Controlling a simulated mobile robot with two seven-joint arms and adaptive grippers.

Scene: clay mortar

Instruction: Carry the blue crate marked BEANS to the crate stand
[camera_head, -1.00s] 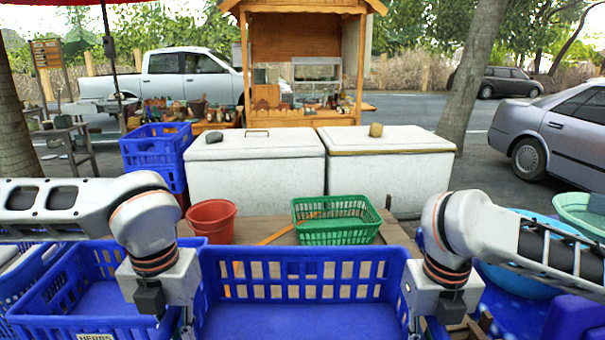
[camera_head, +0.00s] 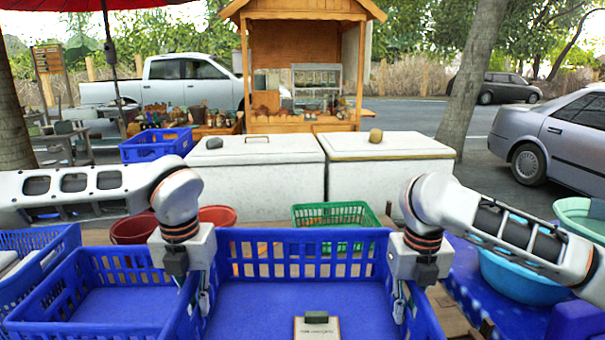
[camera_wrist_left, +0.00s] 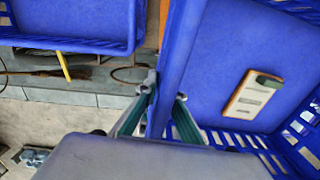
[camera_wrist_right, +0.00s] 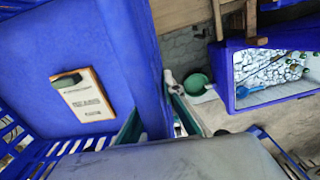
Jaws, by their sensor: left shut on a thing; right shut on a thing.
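A blue crate (camera_head: 305,238) with slotted walls is in the middle front of the head view; no BEANS marking shows. A clipboard (camera_head: 316,328) lies inside it, and also shows in the left wrist view (camera_wrist_left: 253,95) and right wrist view (camera_wrist_right: 83,98). My left gripper (camera_head: 204,292) is shut on the crate's left wall, with a finger on each side in the left wrist view. My right gripper (camera_head: 398,300) is shut on the right wall. The crate looks roughly level. Its near side is cut off. I cannot pick out the crate stand.
Another blue crate (camera_head: 62,268) sits close on the left. A green basket (camera_head: 325,214) and red basins (camera_head: 217,215) lie beyond, partly hidden. Two white chests (camera_head: 255,175) stand behind. A light-blue basin (camera_head: 520,283) is at the right, below my right arm.

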